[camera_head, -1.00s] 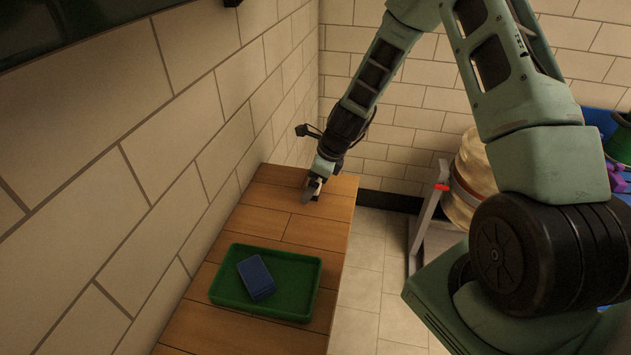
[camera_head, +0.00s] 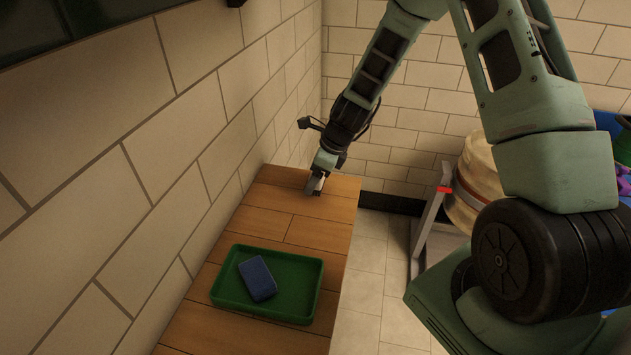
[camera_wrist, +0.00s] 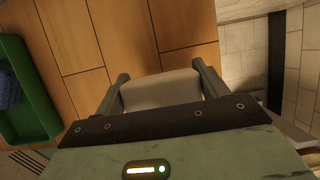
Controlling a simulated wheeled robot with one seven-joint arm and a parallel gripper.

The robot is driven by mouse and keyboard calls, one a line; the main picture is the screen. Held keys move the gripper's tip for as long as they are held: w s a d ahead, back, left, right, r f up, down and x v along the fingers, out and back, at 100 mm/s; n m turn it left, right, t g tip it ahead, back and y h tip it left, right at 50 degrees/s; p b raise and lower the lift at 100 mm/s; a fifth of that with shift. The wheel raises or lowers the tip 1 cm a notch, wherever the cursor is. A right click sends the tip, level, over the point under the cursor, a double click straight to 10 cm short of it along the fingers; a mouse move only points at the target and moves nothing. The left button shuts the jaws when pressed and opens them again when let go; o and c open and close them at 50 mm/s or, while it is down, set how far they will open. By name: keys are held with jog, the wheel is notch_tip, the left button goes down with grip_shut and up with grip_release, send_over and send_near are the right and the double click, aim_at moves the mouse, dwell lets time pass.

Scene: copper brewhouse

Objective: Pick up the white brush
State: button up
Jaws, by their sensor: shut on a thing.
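My gripper (camera_head: 314,187) is low over the far end of the wooden bench. In the wrist view my gripper (camera_wrist: 160,84) has a pale, off-white object between its two fingers, taken to be the white brush (camera_wrist: 160,92). The fingers are shut on its sides. Only a smooth, rounded part of the brush shows; the rest is hidden by the gripper body. In the head view the brush is too small and covered to make out clearly. I cannot tell whether it still touches the bench.
A green tray (camera_head: 224,290) with a blue block (camera_head: 258,278) in it sits on the wooden bench (camera_head: 262,219), nearer the camera. A tiled wall (camera_head: 150,130) runs along the bench's left side. A metal stand with a pale round vessel (camera_head: 478,178) is on the right.

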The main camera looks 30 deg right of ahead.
notch_tip(320, 180, up, 7)
jog(key=shift+r+b, duration=0.15)
jog(key=shift+b, duration=0.25)
jog(key=shift+r, duration=0.25)
jog(key=shift+d, duration=0.1)
